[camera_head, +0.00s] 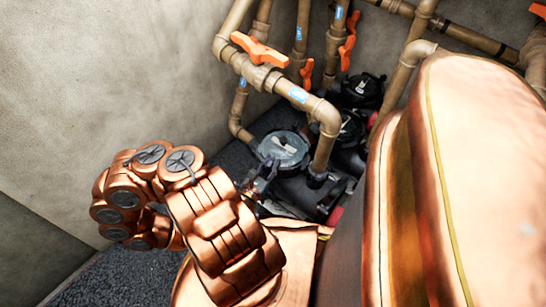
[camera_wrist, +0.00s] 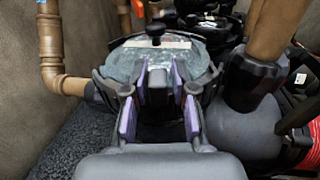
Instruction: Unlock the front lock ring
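The front pump's round lid with its lock ring (camera_head: 283,150) is grey and partly clear, and sits among the pipes in the head view. In the wrist view the lock ring (camera_wrist: 205,62) fills the upper middle, with a dark knob standing at its far side. My gripper (camera_wrist: 160,82) is at the near edge of the ring, its two purple-padded fingers apart. A dark upright part, perhaps a tab of the ring, shows between the fingertips; I cannot tell if they touch it.
Brown pipes (camera_head: 325,130) with orange valve handles (camera_head: 259,49) rise close around the lid. Another dark pump lid (camera_head: 362,90) stands behind. A pipe with a black collar (camera_wrist: 255,80) stands right of my gripper. Concrete walls (camera_head: 90,80) bound the pit; dark gravel lies at left.

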